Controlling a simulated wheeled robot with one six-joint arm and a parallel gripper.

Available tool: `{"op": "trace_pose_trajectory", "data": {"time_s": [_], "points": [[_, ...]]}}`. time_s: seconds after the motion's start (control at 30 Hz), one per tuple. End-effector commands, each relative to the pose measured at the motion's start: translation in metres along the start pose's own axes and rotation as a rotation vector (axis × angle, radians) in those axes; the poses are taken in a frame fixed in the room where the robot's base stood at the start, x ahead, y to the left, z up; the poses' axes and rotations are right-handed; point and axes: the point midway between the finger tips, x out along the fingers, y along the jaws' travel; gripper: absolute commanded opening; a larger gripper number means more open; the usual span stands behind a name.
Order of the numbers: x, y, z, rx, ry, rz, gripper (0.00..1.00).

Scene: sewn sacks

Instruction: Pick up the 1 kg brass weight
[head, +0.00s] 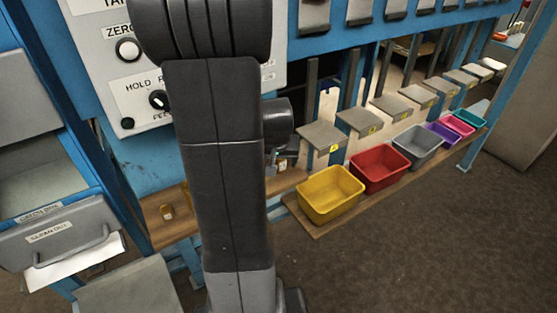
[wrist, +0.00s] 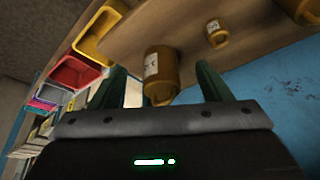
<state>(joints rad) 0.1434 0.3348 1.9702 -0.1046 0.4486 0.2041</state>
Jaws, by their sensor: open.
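In the wrist view, my gripper (wrist: 162,70) is open, with one dark green finger on each side of a brass weight (wrist: 163,78). This weight has a pale label that I cannot read, and its lower part is near the gripper body. I cannot tell whether the fingers touch it. A smaller brass weight (wrist: 217,34) and part of a larger one (wrist: 302,8) stand beyond on the wooden shelf.
The wooden shelf (head: 168,232) runs along a blue frame and panel. A yellow bin (head: 330,193), a red bin (head: 379,168) and a grey bin (head: 418,146) line the board at right, with smaller bins beyond. A blue wall (wrist: 275,95) is close at right in the wrist view.

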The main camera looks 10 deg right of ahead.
Motion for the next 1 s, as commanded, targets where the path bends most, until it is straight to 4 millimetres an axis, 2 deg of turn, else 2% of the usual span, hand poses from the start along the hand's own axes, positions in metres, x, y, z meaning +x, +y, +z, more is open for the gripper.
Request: {"op": "trace_pose_trajectory", "data": {"time_s": [0.23,0.3,0.43,0.77,0.87,1.0], "points": [[0.013,0.0,-0.033,0.001,-0.001,0.001,0.71],[0.025,0.001,-0.03,0.0,-0.004,0.001,0.71],[0.038,0.0,-0.03,0.001,-0.002,0.001,0.71],[0.043,0.0,-0.03,0.001,0.0,0.001,0.71],[0.043,0.0,-0.03,0.001,0.0,0.001,0.55],[0.043,0.0,-0.03,0.001,0.0,0.001,0.28]]}}
